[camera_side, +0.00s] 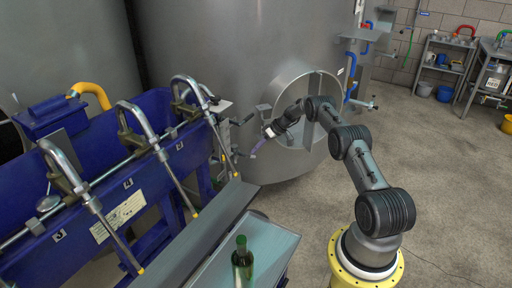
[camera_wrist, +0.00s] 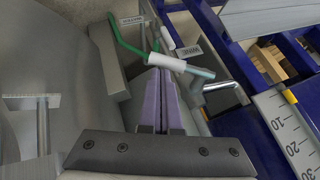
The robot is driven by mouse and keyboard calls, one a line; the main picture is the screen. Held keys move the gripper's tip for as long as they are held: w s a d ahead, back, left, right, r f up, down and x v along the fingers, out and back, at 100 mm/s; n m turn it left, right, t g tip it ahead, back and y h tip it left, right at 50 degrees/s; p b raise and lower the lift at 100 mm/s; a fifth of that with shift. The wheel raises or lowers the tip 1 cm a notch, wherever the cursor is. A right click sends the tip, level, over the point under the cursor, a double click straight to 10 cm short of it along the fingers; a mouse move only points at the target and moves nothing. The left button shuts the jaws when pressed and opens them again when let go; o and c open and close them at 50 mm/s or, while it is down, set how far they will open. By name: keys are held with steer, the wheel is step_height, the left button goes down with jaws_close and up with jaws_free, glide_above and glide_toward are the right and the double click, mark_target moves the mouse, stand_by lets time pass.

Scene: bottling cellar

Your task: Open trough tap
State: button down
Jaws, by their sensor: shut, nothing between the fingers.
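My gripper (camera_side: 254,154) is shut and empty, with its purple fingers side by side in the wrist view (camera_wrist: 165,75). Just past the fingertips is a pipe piece with a white sleeve (camera_wrist: 167,62) and a green bent rod (camera_wrist: 125,42). I cannot tell whether the fingertips touch the sleeve. In the side view, small tap fittings (camera_side: 241,120) show between the trough's end and the tank. I cannot tell which part is the tap's handle.
The blue trough (camera_side: 98,178) with several bent filler spouts (camera_side: 143,123) stands at left. A large steel tank (camera_side: 215,60) with a round hatch (camera_side: 300,95) is behind my gripper. A green bottle (camera_side: 242,262) stands at the front. The floor (camera_side: 440,170) at right is open.

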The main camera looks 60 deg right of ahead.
steer(key=shift+a+f, duration=0.3)
steer(key=shift+f, duration=0.65)
steer(key=shift+a+f, duration=0.25)
steer(key=shift+f, duration=0.65)
steer(key=shift+a+f, duration=0.7)
steer(key=shift+f, duration=0.15)
glide_toward(255, 157)
steer(key=shift+s+a+r, duration=0.15)
steer(key=shift+s+r, duration=0.65)
steer(key=shift+s, duration=0.3)
